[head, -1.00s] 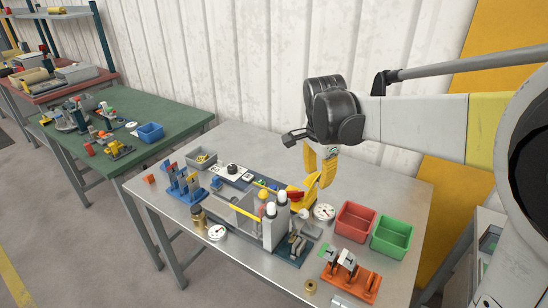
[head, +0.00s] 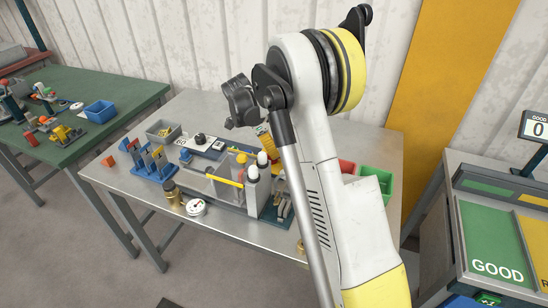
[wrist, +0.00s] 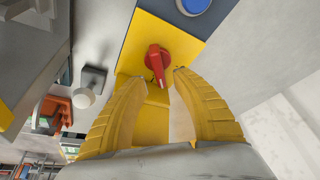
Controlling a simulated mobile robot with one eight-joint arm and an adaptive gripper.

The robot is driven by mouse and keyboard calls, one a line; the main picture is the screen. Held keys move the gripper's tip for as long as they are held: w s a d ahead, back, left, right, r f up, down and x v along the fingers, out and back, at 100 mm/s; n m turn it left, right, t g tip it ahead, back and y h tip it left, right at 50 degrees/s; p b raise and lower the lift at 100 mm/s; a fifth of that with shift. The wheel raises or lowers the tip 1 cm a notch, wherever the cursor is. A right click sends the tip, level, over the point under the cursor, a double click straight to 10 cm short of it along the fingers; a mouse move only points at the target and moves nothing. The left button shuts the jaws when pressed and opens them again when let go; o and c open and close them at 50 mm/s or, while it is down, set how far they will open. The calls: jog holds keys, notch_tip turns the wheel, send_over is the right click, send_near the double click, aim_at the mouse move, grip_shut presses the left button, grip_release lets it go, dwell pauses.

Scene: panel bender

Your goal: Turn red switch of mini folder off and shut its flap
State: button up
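The mini folder (head: 228,190) stands on the grey table, with a yellow bar across its front and white-topped posts at its right. I cannot tell the flap's position. In the wrist view, its red switch (wrist: 157,62) is a red handle on a yellow plate, beside a round blue button (wrist: 194,5). The switch is hidden behind my arm in the head view. My gripper (wrist: 163,74) is open, its yellow fingers either side of the switch's lower end, with no clear contact.
A GOOD console (head: 490,235) stands farther right.

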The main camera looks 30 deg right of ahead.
jog(key=shift+b+x, duration=0.3)
jog(key=shift+x, duration=1.05)
grip_shut()
